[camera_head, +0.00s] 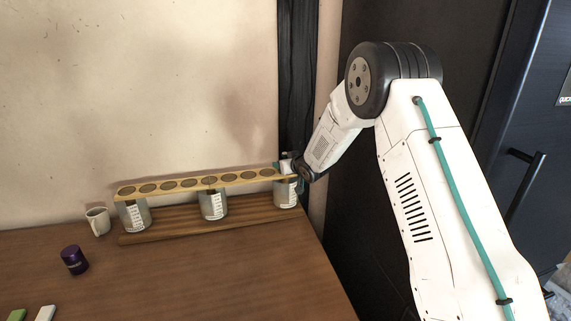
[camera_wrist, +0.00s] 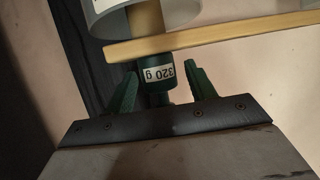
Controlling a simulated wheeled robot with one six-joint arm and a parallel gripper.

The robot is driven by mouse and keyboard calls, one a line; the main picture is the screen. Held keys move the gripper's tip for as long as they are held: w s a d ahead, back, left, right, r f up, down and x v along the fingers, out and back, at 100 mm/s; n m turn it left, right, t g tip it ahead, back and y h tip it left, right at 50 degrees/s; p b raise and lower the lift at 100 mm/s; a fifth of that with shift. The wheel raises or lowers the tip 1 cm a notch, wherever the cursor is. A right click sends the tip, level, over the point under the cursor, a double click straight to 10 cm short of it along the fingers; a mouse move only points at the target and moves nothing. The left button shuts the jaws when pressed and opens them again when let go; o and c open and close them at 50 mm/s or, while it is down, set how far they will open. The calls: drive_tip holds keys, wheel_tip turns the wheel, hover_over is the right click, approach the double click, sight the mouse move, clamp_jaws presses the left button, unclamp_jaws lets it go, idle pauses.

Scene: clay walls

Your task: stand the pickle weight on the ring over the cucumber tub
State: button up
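The pickle weight (camera_wrist: 155,72) is a dark green cylinder with a white "320 g" label, upside down in the wrist view. It stands at the right end of a pale wooden strip (camera_head: 205,182), above the right tub (camera_head: 287,193). My gripper (camera_wrist: 160,72) has its green fingers spread on either side of the weight, with a visible gap at the right finger. In the head view my gripper (camera_head: 291,168) is small and partly hidden by my arm. Three grey tubs with white labels carry the strip, including the left tub (camera_head: 134,214) and middle tub (camera_head: 213,205). I cannot read which is cucumber.
The strip has several dark round spots along it. The tubs stand on a striped wooden board (camera_head: 180,231). A white mug (camera_head: 98,221) and a purple jar (camera_head: 74,260) are at the left. The table's front middle (camera_head: 220,285) is clear. A wall rises close behind.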

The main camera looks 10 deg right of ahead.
drive_tip(key=shift+r, duration=0.2)
drive_tip(key=v, duration=1.2)
drive_tip(key=s+d+r+m+g+h, duration=0.1)
drive_tip(key=s+r+g, duration=0.1)
drive_tip(key=s+r, duration=0.35)
drive_tip(key=s+d+r+g+h, duration=0.1)
drive_tip(key=s+r+h, duration=0.1)
drive_tip(key=s, duration=0.7)
drive_tip(key=s+d+r+m+g+h, duration=0.1)
drive_tip(key=s+d+r+g, duration=0.1)
drive_tip(key=s+r, duration=0.35)
drive_tip(key=s+a+g, duration=0.1)
drive_tip(key=s+g, duration=0.2)
drive_tip(key=s, duration=1.2)
drive_tip(key=s+a+g+y, duration=0.1)
drive_tip(key=s+a+g, duration=0.1)
drive_tip(key=s, duration=1.4)
drive_tip(key=shift+s+a+m+g, duration=0.2)
drive_tip(key=shift+s+m+g, duration=0.15)
drive_tip(key=shift+g, duration=0.55)
